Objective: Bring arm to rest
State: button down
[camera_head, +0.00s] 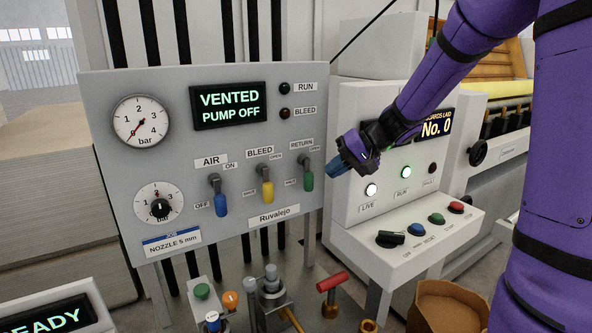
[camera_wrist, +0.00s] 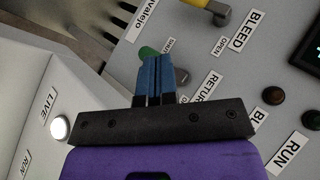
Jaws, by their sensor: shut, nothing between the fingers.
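My gripper (camera_head: 338,165) is at the end of my purple arm, in front of the gap between the grey panel (camera_head: 95,110) and the white console (camera_head: 345,205). Its blue fingers (camera_wrist: 155,75) are shut together with nothing between them. In the head view it is just right of the green RETURN lever (camera_head: 308,180). In the wrist view the tip of the green lever (camera_wrist: 147,52) shows just beyond the fingertips; I cannot tell whether they touch. The yellow BLEED lever (camera_head: 267,190) and blue AIR lever (camera_head: 220,203) hang downward.
The panel's display (camera_head: 229,104) reads "VENTED PUMP OFF", and the gauge (camera_head: 140,121) is near zero. Below stand a red-handled valve (camera_head: 331,282) and several coloured knobs. The console has lamps and buttons (camera_head: 436,218). A brown bin (camera_head: 450,305) is at the lower right.

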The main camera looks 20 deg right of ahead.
jog(key=s+r+n+h, duration=0.1)
jog(key=s+r+h, duration=0.1)
jog(key=s, duration=0.7)
jog(key=s+r+n+h, duration=0.1)
jog(key=s+r+h, duration=0.2)
jog(key=s, duration=0.6)
jog(key=s+r+n+h, duration=0.1)
jog(key=s+r+h, duration=0.2)
jog(key=s, duration=0.7)
jog(key=shift+a+h, duration=0.4)
